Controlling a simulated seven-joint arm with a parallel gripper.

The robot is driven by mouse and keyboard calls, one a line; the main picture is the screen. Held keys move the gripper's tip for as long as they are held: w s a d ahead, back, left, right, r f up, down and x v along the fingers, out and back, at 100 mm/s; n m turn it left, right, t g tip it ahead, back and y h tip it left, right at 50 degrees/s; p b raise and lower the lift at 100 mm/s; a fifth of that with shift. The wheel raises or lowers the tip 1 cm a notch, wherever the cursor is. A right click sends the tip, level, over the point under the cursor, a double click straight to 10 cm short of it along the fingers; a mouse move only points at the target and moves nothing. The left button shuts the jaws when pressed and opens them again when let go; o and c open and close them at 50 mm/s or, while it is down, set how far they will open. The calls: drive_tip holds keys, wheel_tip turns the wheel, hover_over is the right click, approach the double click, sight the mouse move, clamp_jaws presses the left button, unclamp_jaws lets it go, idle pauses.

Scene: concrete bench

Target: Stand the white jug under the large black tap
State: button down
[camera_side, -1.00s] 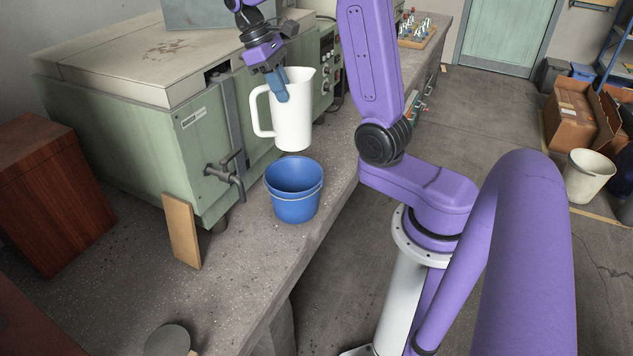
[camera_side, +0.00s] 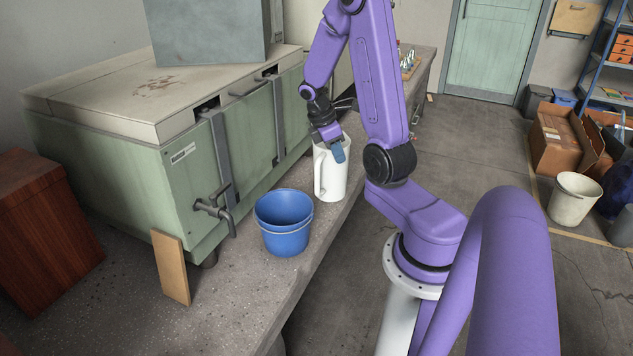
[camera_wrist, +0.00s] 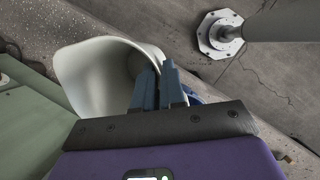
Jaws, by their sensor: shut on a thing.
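The white jug (camera_side: 328,180) is upright at the bench's front edge, beyond the blue bucket, with its handle to the left. My gripper (camera_side: 339,152) is shut on the jug's rim. In the wrist view the fingers (camera_wrist: 160,90) reach over the rim of the open jug (camera_wrist: 90,65). I cannot tell whether the jug's base touches the bench. The dark tap (camera_side: 217,207) sticks out of the near end of the green cabinet, left of the bucket. The jug is apart from the tap.
The blue bucket (camera_side: 284,228) stands on the bench (camera_side: 235,290) between the tap and the jug. A wooden board (camera_side: 171,267) leans on the green cabinet (camera_side: 190,185) left of the tap. The near bench top is clear.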

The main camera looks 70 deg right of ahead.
drive_tip(key=w+d+f, duration=0.7)
drive_tip(key=w+f, duration=0.1)
drive_tip(key=f, duration=0.3)
drive_tip(key=shift+d+f, duration=0.35)
drive_tip(key=shift+f, duration=0.05)
drive_tip(key=shift+w, duration=0.1)
drive_tip(key=c, duration=1.2)
unclamp_jaws()
drive_tip(key=shift+f, duration=0.15)
drive_tip(key=v, duration=0.7)
drive_tip(key=shift+o, duration=1.2)
drive_tip(key=shift+a+r, duration=0.1)
drive_tip(key=shift+r, duration=0.35)
